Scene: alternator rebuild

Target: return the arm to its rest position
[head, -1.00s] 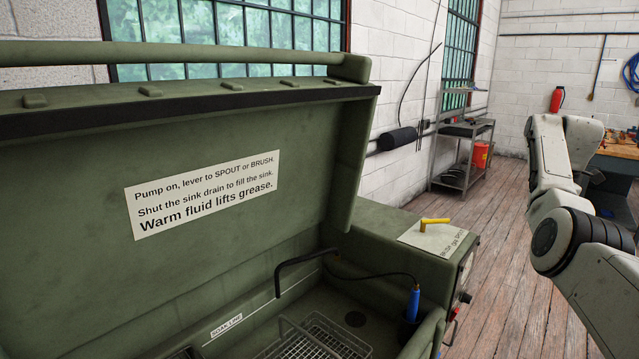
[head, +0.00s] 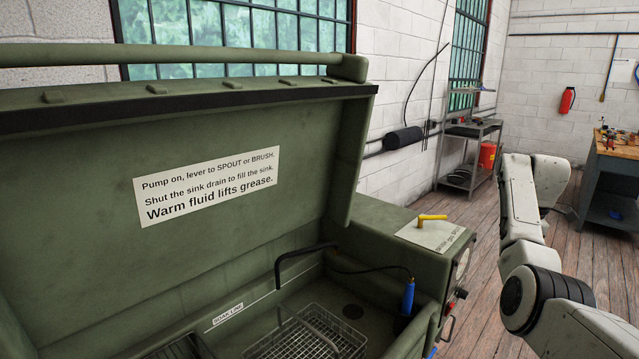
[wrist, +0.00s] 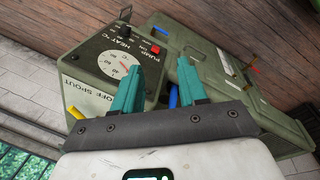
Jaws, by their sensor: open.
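My arm (head: 545,285) stands at the right of the head view, raised and bent, beside the green parts washer and apart from it in the picture. Its gripper cannot be made out in the head view. In the wrist view my gripper (wrist: 161,66) shows two teal fingers spread apart, with nothing held between them. Beyond the fingers is the washer's control panel (wrist: 105,62), with a dial, a black knob and a red pump switch.
The green parts washer (head: 90,200) fills the left, lid up. Inside are a wire basket (head: 310,335) and a blue-handled brush (head: 408,296). A yellow lever (head: 432,218) tops its side box. A shelf cart (head: 468,150) and workbench (head: 615,180) stand behind. Wooden floor is open between.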

